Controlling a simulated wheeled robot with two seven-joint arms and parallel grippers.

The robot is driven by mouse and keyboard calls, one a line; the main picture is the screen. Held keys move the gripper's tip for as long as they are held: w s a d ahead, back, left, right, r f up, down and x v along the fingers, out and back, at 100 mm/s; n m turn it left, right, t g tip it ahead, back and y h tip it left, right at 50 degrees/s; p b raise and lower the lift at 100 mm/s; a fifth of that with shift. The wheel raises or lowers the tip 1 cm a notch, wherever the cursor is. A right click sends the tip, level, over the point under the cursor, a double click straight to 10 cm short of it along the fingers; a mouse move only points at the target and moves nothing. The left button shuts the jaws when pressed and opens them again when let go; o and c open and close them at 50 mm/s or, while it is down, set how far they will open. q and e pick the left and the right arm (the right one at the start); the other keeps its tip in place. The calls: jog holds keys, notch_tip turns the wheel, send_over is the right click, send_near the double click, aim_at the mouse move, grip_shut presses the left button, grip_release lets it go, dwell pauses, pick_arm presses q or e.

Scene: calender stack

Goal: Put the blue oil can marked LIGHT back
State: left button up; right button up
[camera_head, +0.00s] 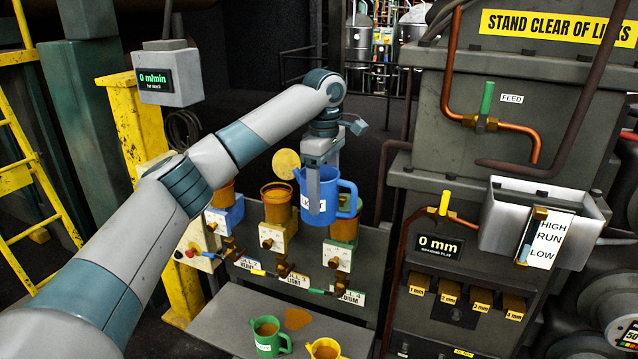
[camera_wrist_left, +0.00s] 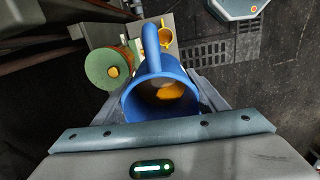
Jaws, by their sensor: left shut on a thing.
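The blue oil can (camera_head: 345,199) hangs upright in my left gripper (camera_head: 313,196), in front of the machine. Its white label is partly covered by a finger, so I cannot read it all. In the left wrist view the can (camera_wrist_left: 158,108) shows from above, with orange-yellow oil inside and its handle pointing up the picture. The gripper is shut on the can. A green can (camera_head: 266,345) and a yellow can (camera_head: 326,350) stand on the grey shelf (camera_head: 222,316) below, an orange-brown stain (camera_head: 297,318) behind them. My right gripper is not in view.
Oil cups, including an orange one (camera_head: 276,206) with a round yellow lid (camera_head: 286,163) raised, stand close to the held can. Taps and plates marked HEAVY, LIGHT and MEDIUM sit below them. The shelf's left part is bare. A white-sided tray (camera_head: 502,226) juts out at right.

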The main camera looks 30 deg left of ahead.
pick_arm(q)
jog(key=s+d+f+m+b, duration=0.3)
jog(key=s+f+m, duration=0.3)
jog(key=s+f, duration=0.3)
jog(key=s+d+f+m+b, duration=0.4)
jog(key=s+f+m+b, duration=0.1)
jog(key=s+f, duration=0.3)
jog(key=s+d+f+m+b, duration=0.3)
jog(key=s+f+m, duration=0.3)
jog(key=s+f, duration=0.3)
jog(key=shift+s+d+f+m+b, duration=0.35)
jog(key=shift+s+d+m+b, duration=0.05)
jog(key=shift+s+d, duration=0.1)
jog(key=shift+a, duration=0.1)
